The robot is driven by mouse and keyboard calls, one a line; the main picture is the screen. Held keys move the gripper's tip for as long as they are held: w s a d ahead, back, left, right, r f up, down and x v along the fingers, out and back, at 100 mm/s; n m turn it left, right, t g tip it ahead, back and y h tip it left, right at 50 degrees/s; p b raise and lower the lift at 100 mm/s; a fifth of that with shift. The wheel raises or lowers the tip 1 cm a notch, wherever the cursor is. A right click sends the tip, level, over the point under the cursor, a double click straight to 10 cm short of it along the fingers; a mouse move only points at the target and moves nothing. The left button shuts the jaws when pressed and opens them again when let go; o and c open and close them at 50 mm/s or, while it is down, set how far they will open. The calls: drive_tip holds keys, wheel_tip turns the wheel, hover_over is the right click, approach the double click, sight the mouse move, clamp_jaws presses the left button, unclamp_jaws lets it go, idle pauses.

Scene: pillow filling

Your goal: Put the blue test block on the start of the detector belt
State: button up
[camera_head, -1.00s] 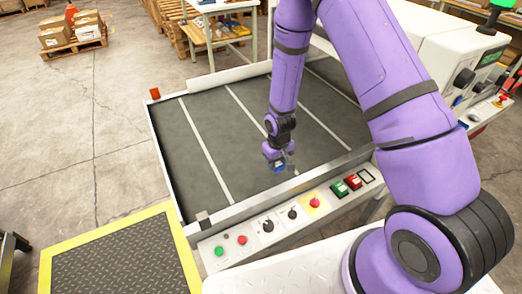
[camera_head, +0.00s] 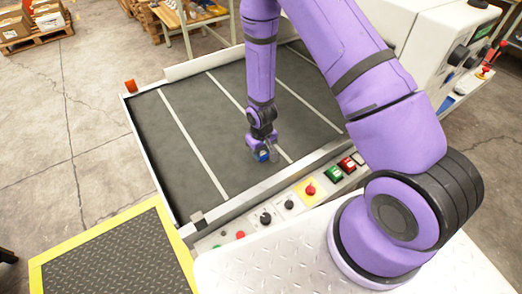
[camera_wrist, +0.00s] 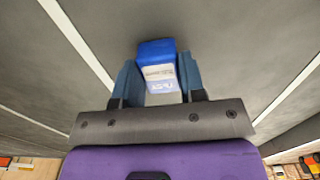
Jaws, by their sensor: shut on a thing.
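The blue test block (camera_wrist: 157,50) is between the fingers of my gripper (camera_wrist: 159,75) in the wrist view. It has a blue end and a pale label with print too small to read. My gripper is shut on it. In the head view my gripper (camera_head: 264,155) is low over the dark detector belt (camera_head: 175,150), near the belt's front rail, with a bit of the blue block (camera_head: 262,156) showing. I cannot tell whether the block touches the belt. White stripes cross the belt on both sides of the gripper.
A control panel with buttons and knobs (camera_head: 265,218) runs along the belt's front side. An orange piece (camera_head: 130,86) stands at the belt's far left corner. The white detector housing (camera_head: 430,40) is at the right. A yellow-edged mat (camera_head: 120,255) lies at lower left.

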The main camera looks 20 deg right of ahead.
drive_tip(key=o, duration=0.9)
drive_tip(key=shift+f, duration=0.1)
wheel_tip(320, 180, up, 13)
wheel_tip(320, 180, up, 13)
drive_tip(key=t, duration=0.1)
hover_over(262, 152)
drive_tip(key=d, duration=0.2)
drive_tip(key=s+d+r+m+t, duration=0.15)
drive_tip(key=s+r, duration=0.25)
drive_tip(key=r, duration=0.7)
drive_tip(key=s+d+r+t, duration=0.1)
drive_tip(key=s+r, duration=0.4)
drive_tip(key=s, duration=0.1)
drive_tip(key=s+d+r, duration=0.1)
drive_tip(key=s+r, duration=0.4)
drive_tip(key=s, duration=0.1)
drive_tip(key=s+d+r+t, duration=0.1)
drive_tip(key=s+r, duration=0.4)
drive_tip(key=s, duration=0.2)
drive_tip(key=shift+s+d+r+m+t, duration=0.1)
drive_tip(key=shift+r+m+t, duration=0.05)
drive_tip(key=shift+m+t, duration=0.2)
